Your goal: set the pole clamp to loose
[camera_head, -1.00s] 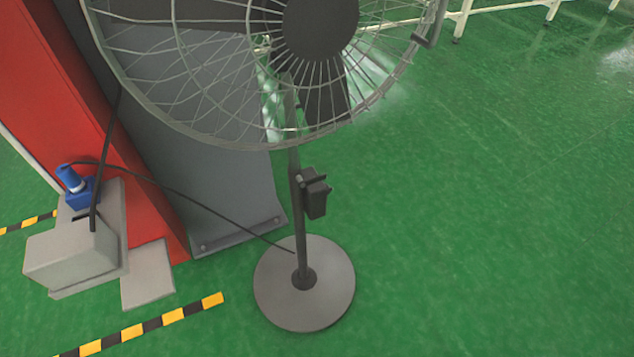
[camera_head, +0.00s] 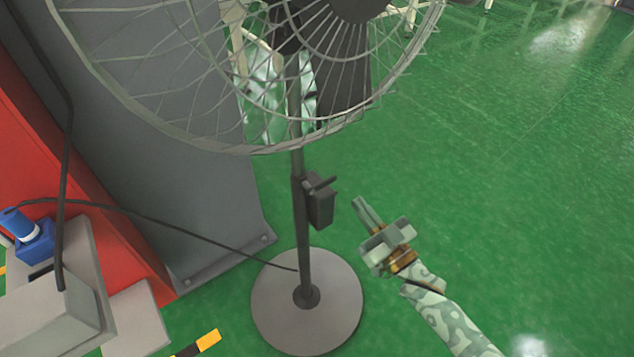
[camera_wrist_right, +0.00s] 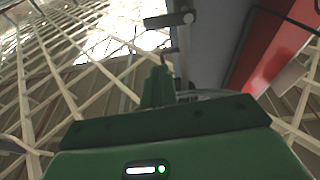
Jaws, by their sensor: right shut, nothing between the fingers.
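The pole clamp (camera_head: 320,202) is a dark box with a small lever on top, fixed to the right side of the fan's pole (camera_head: 301,232) below the fan cage. My right gripper (camera_head: 360,204) is to the right of the clamp in the head view, its fingers together and empty, pointing up and left towards it. A gap shows between the fingertips and the clamp. In the right wrist view the closed fingers (camera_wrist_right: 158,88) point up at a dark part, which I cannot clearly identify. My left gripper is not in view.
The fan cage (camera_head: 250,149) hangs above the clamp, and the round base (camera_head: 275,325) stands on the green floor. A black cable runs from a grey box with a blue plug (camera_head: 35,245) to the pole. A grey column (camera_head: 160,180) stands left. Right of the pole is open floor.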

